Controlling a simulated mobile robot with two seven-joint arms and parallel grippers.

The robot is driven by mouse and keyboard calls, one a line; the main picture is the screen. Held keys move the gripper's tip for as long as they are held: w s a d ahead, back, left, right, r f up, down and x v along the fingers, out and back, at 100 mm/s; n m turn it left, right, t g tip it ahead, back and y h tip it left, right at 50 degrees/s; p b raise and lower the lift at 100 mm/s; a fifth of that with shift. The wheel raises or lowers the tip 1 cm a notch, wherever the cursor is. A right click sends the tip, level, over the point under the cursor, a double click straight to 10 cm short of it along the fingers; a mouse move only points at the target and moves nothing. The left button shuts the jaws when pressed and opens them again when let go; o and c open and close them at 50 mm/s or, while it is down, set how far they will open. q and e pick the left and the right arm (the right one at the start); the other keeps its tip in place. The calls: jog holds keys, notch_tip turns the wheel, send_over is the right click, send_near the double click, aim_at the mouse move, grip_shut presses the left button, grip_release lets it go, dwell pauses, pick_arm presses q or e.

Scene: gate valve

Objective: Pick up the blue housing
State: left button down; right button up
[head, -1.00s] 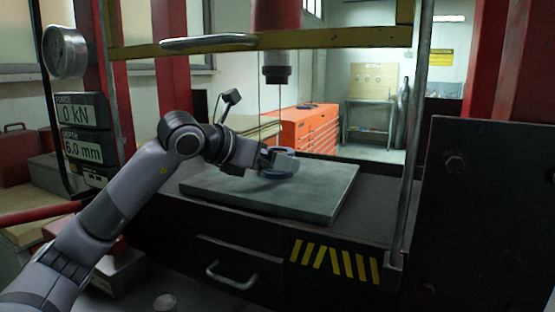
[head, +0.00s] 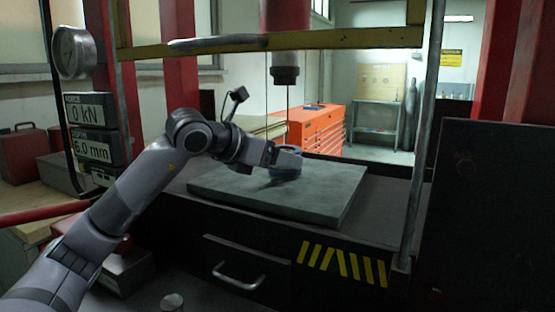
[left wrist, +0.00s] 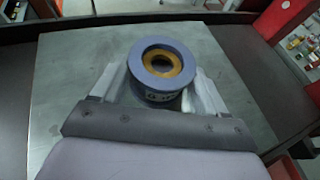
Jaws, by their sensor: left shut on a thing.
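The blue housing (left wrist: 160,95) is a short round body with a flange on top and a gold ring inside its bore. In the left wrist view it sits between the two fingers of my left gripper (left wrist: 158,92), which are shut on it from either side. In the head view the housing (head: 285,174) is over the grey plate (head: 240,200), partly hidden behind my left gripper (head: 284,160). I cannot tell whether it touches the plate. My right gripper is not in view.
The press ram (head: 285,72) hangs above the plate. A yellow crossbar (head: 350,38) and metal posts frame the space. A gauge and readouts (head: 88,112) stand at the left. An orange tool cabinet (head: 318,127) is behind. The rest of the plate is bare.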

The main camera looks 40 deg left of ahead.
pick_arm(q)
notch_tip(320, 180, up, 3)
jog(key=shift+r+p, duration=0.15)
jog(key=shift+p, duration=0.15)
jog(key=shift+s+a, duration=0.1)
jog(key=shift+s, duration=0.1)
jog(key=s+b, duration=0.4)
jog(key=s, duration=0.1)
jog(key=s+b, duration=0.2)
jog(key=shift+s+a+f, duration=0.25)
jog(key=shift+s+a, duration=0.05)
pick_arm(e)
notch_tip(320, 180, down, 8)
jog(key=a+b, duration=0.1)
jog(key=b, duration=0.3)
pick_arm(q)
jog(key=shift+s+d+f+v, duration=0.45)
jog(key=shift+f+v, duration=0.55)
jog(key=shift+v, duration=4)
notch_tip(320, 180, up, 9)
jog(key=p, duration=0.9)
jog(key=shift+a+p, duration=0.4)
jog(key=shift+a, duration=0.05)
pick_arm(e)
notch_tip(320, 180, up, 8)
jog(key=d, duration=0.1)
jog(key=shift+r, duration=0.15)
pick_arm(q)
jog(key=shift+s, duration=0.2)
